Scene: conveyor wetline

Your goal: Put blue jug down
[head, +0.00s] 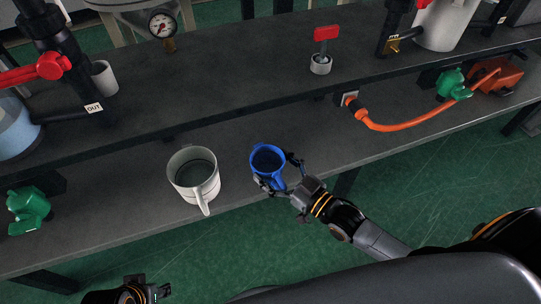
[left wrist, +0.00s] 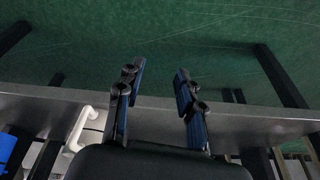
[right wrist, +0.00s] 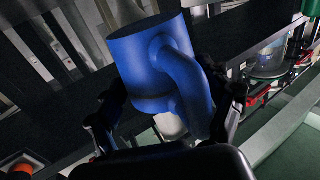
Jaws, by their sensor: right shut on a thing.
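The blue jug (head: 268,161) is at the front of the lower shelf, right of the white jug. My right gripper (head: 279,181) is shut on it from the front right, at the handle side. In the right wrist view the blue jug (right wrist: 150,62) fills the middle, its curved handle between the fingers. I cannot tell whether its base touches the shelf. My left gripper (head: 146,291) is low at the bottom left of the head view. In the left wrist view its fingers (left wrist: 160,92) are apart with nothing between them.
A white jug (head: 194,176) stands on the lower shelf (head: 110,215), handle to the front. The upper shelf (head: 240,75) overhangs behind. A green valve (head: 29,207) is at the left, an orange hose (head: 400,127) at the right. Bare shelf lies right of the blue jug.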

